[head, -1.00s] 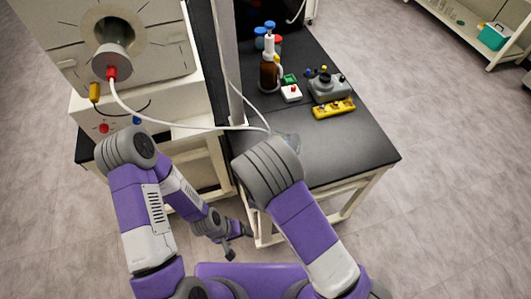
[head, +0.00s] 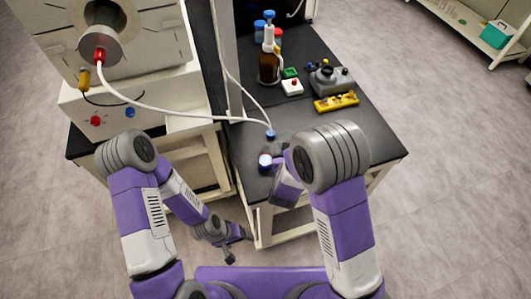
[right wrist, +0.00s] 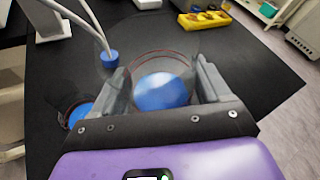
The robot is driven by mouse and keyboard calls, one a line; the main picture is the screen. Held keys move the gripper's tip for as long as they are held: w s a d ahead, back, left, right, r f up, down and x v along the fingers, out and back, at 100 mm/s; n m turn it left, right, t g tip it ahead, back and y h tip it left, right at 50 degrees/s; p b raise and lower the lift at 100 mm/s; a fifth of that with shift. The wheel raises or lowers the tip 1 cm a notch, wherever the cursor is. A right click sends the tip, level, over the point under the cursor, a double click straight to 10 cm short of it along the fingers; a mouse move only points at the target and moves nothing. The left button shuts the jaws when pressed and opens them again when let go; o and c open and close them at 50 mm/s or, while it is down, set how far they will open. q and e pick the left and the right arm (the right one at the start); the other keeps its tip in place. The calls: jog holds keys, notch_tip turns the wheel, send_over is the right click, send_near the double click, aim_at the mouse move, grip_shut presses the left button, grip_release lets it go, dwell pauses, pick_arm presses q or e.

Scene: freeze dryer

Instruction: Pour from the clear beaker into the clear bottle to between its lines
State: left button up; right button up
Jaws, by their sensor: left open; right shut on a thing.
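My right gripper (right wrist: 163,76) is shut on a clear beaker (right wrist: 128,28) with blue liquid at its bottom and a reddish ring, in the right wrist view. The beaker is over the black bench. A second clear vessel with blue contents and a reddish line, apparently the clear bottle (right wrist: 78,116), stands to its left, partly cut off by the gripper. In the head view, my right forearm hides most of that gripper, and a small blue-and-white vessel (head: 265,161) shows beside it. My left gripper (head: 240,246) is open and empty, low beside the bench legs.
A white hose with a blue end (head: 270,134) lies across the bench (head: 352,145). A brown bottle (head: 268,66), a grey device (head: 328,80) and a yellow rack (head: 336,102) stand farther back. The freeze dryer (head: 160,95) is at left. The bench's right front is clear.

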jog(key=shift+d+f+m+y+b, duration=0.55)
jog(key=shift+d+m+b, duration=0.2)
jog(key=shift+b, duration=0.4)
jog(key=shift+d+f+m+y+b, duration=0.1)
jog(key=shift+f+m+y+b, duration=0.1)
jog(key=shift+m+y+b, duration=0.35)
jog(key=shift+g, duration=0.3)
jog(key=shift+d+r, duration=0.1)
jog(key=shift+r, duration=0.05)
